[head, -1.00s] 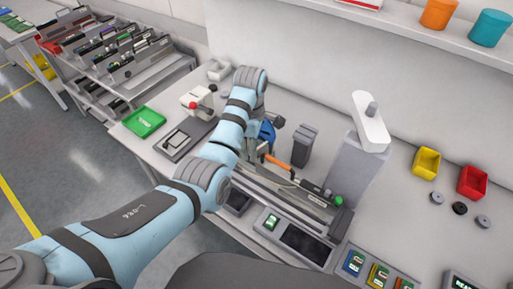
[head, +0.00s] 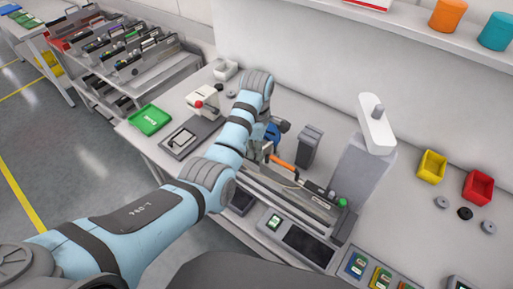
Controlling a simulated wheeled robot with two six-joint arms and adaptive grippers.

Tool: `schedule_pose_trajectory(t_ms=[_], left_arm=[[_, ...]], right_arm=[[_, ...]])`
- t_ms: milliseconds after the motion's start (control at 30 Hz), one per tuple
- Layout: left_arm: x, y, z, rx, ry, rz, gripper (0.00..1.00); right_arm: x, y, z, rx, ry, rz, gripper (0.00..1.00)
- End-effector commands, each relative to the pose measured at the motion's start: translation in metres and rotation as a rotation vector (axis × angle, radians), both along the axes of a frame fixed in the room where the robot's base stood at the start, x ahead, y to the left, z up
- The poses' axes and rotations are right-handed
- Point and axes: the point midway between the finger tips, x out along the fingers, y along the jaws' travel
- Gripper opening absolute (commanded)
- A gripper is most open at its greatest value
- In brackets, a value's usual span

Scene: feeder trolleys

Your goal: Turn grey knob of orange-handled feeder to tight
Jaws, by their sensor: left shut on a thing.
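The orange-handled feeder (head: 310,205) lies in the long dock on the bench, a narrow dark and grey unit. Its orange handle (head: 284,165) is near its far left end, and a green button (head: 342,202) is at its near right end. My left arm reaches over the bench, and my left gripper (head: 267,152) is down at the far left end of the feeder, beside the orange handle. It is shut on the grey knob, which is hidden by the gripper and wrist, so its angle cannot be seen. My right gripper is not in view.
A grey post with a white head (head: 375,125) and a dark grey block (head: 309,146) stand behind the feeder. A green tray (head: 150,120) lies at the left. Yellow (head: 432,166) and red (head: 477,186) bins are at the right. A trolley of feeders stands at upper left.

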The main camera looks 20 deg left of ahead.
Motion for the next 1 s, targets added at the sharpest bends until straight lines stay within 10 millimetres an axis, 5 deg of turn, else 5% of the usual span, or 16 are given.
schedule_pose_trajectory(t_ms=[1000], left_arm=[[0.0001,-0.0005,0.0001,-0.001,0.0,-0.822,0.0]], right_arm=[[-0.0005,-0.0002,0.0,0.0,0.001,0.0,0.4]])
